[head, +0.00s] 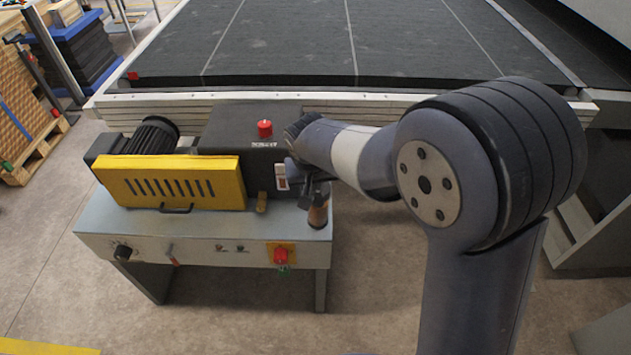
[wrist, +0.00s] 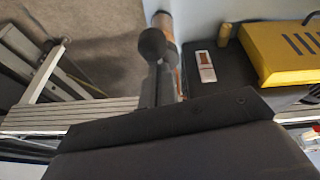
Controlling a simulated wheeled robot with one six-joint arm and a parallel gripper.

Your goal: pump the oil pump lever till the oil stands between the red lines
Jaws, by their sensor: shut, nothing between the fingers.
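The oil sight glass, a small pale-framed window (head: 281,177), is on the black tank's front. It also shows in the wrist view (wrist: 205,66), with brownish-red marks inside; the oil level against the red lines is too small to read. The oil pump (head: 317,212), a tan-brown cylinder, stands on the bench's right end, right of the window. In the wrist view a round black knob (wrist: 152,43), apparently the lever's end, shows in front of the pump (wrist: 165,22). My gripper (wrist: 160,82) is shut and empty, its tips at or close to the knob; contact cannot be told.
The black tank (head: 230,135) has a red cap (head: 265,128). A yellow guard (head: 175,182) and a brass fitting (head: 262,203) are left of the pump. The bench front (head: 210,250) carries a knob and a red switch (head: 281,255). A conveyor (head: 330,45) lies behind.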

